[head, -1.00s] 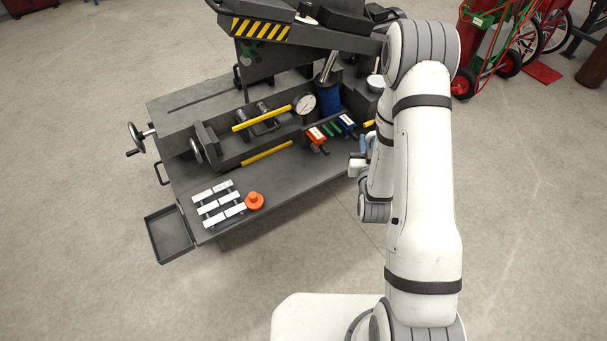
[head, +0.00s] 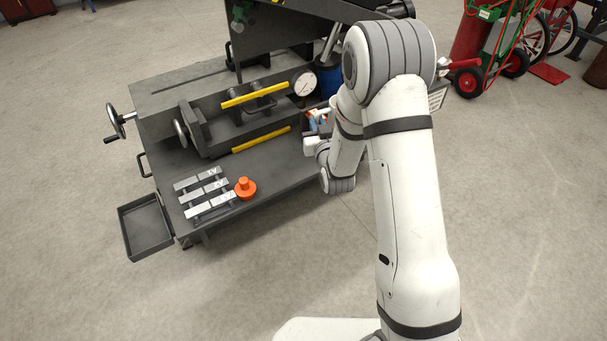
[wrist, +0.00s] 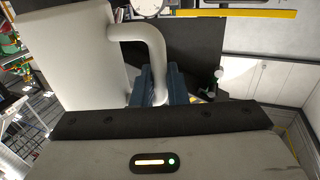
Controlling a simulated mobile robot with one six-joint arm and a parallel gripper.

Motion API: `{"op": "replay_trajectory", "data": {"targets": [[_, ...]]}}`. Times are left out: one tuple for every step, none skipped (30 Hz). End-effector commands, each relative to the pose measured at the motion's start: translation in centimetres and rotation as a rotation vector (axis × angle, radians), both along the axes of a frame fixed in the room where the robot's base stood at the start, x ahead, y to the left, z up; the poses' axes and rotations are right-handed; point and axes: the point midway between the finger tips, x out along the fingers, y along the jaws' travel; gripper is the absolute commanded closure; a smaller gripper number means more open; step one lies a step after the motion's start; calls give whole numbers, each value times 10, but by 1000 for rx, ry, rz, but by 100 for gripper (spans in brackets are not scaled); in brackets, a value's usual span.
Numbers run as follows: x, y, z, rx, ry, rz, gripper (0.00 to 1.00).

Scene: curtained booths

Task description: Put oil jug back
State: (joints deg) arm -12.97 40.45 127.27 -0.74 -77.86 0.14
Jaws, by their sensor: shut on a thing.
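The oil jug (wrist: 75,55) fills the upper left of the wrist view as a pale, off-white body with a curved tube handle (wrist: 152,45). My gripper (wrist: 160,85) is shut on that handle, its dark blue fingers on either side of the lower end. In the head view my arm covers most of the gripper and jug, so I cannot tell there whether the jug touches the bench.
The dark machine bench (head: 280,170) carries a vise with yellow bars (head: 255,94), a dial gauge (head: 304,83), metal blocks (head: 204,189) and an orange knob (head: 244,188). An open tray (head: 146,227) juts out front left. A red cart (head: 490,45) stands back right.

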Motion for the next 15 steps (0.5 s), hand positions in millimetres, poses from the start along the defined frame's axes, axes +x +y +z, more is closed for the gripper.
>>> {"op": "replay_trajectory", "data": {"targets": [[4, 11, -16, 1, -7, 17, 100], [6, 17, -20, 1, -8, 25, 100], [8, 24, -24, 1, -7, 37, 100], [10, 30, -27, 1, -8, 46, 100], [11, 35, -30, 1, -8, 54, 100], [13, 43, -34, 1, -8, 65, 100], [14, 48, -38, 0, -7, 74, 100], [16, 54, -41, 0, -7, 82, 100], [17, 61, -44, 0, -8, 93, 100], [18, 66, -46, 0, -8, 100, 100], [19, 72, -48, -1, -8, 108, 100], [20, 78, -51, -1, -8, 117, 100], [21, 82, -52, -1, -8, 123, 100], [22, 86, -53, -2, -8, 129, 100], [22, 91, -55, -3, -8, 136, 100]]}}
